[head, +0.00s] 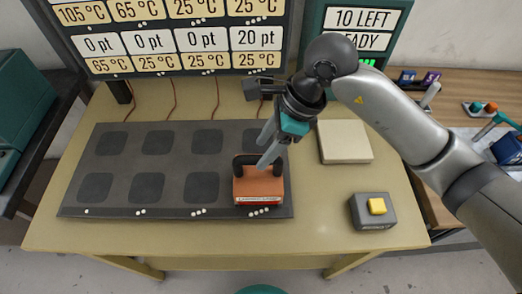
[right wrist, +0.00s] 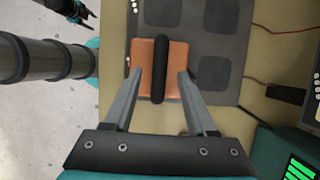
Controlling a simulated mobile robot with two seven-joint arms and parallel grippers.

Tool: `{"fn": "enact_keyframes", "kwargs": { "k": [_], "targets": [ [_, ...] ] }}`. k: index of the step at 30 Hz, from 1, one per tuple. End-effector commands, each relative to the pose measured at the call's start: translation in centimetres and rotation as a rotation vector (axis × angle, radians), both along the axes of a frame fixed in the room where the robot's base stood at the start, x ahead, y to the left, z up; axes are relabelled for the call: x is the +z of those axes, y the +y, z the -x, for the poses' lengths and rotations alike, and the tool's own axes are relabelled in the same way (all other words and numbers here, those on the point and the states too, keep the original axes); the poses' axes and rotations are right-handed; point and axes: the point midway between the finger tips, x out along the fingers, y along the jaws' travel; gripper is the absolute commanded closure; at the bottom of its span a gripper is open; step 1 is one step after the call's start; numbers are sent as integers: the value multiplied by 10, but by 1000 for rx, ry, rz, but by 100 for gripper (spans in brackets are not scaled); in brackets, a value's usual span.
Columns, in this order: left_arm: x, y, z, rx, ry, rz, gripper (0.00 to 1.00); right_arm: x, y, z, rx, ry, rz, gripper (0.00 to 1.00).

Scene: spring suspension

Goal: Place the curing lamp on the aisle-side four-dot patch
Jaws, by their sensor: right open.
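The curing lamp (head: 258,189) is an orange block with a black arched handle and a red label. It sits upright at the front right corner of the dark mat (head: 225,209), just behind the four-dot mark (head: 259,212), and covers the patch there. My right gripper (head: 266,152) is open at the handle. In the right wrist view its fingertips (right wrist: 160,75) lie one on each side of the lamp's handle (right wrist: 160,50), with gaps on both sides. A dark gripper-like part, probably my left gripper (right wrist: 85,14), shows at that view's top left; its jaws are unclear.
Several bare patches (head: 146,187) lie left of the lamp. A pale flat block (head: 344,142) and a grey box with a yellow button (head: 373,210) stand right of the mat. A display board (head: 185,40) rises behind the table. The mat's left part is clear.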

Motion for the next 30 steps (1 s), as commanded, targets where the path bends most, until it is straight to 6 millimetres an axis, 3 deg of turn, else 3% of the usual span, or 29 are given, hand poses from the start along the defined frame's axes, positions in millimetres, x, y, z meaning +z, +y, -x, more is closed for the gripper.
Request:
{"fn": "enact_keyframes", "kwargs": {
  "k": [6, 12, 18, 30],
  "targets": [
    [0, 0, 0, 0, 0, 0, 43, 47, -20, -1, -1, -6, 2, 43],
    [0, 0, 0, 0, 0, 0, 43, 77, -32, -1, -1, -3, 2, 43],
    [0, 0, 0, 1, 0, 0, 43, 88, -37, 0, 1, 0, 2, 43],
    [0, 0, 0, 1, 0, 0, 43, 88, -37, 0, 0, 1, 1, 43]
  ]
}}
